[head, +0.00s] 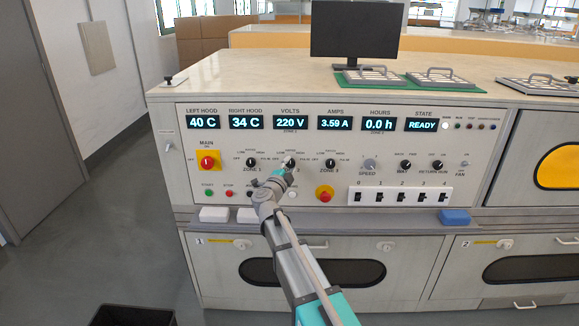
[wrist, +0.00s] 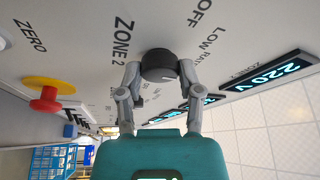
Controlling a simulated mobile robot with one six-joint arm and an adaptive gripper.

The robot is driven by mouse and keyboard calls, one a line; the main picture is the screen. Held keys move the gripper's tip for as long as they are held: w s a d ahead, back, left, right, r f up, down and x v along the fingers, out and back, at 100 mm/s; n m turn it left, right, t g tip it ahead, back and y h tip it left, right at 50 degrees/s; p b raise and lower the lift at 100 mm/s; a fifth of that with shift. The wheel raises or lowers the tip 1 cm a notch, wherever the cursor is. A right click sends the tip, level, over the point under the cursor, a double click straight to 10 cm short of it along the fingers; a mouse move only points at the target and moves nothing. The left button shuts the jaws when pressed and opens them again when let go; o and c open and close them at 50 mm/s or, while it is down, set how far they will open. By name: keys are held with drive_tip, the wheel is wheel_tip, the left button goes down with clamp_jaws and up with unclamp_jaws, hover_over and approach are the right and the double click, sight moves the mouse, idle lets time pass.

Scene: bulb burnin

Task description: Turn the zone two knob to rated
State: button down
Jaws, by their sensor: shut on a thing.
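The zone two knob (wrist: 158,64) is a dark round knob on the pale panel, beside the printed "ZONE 2" label in the wrist view. My gripper (wrist: 159,76) is shut on it, with one finger on each side. In the head view, my gripper (head: 284,170) reaches up to this knob (head: 289,161) on the panel, in the row under the displays. The gripper partly hides the knob and its label there. "OFF" and "LOW" markings show near the knob in the wrist view. I cannot tell exactly which marking its pointer faces.
The zone 1 knob (head: 251,162) and zone 3 knob (head: 330,163) stand close on either side. A red mushroom button on yellow (head: 325,194) sits below right. The volts display (head: 290,122) reads 220 V. The state display (head: 421,125) reads READY.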

drive_tip(key=shift+c, duration=1.3)
unclamp_jaws()
drive_tip(key=shift+n, duration=0.3)
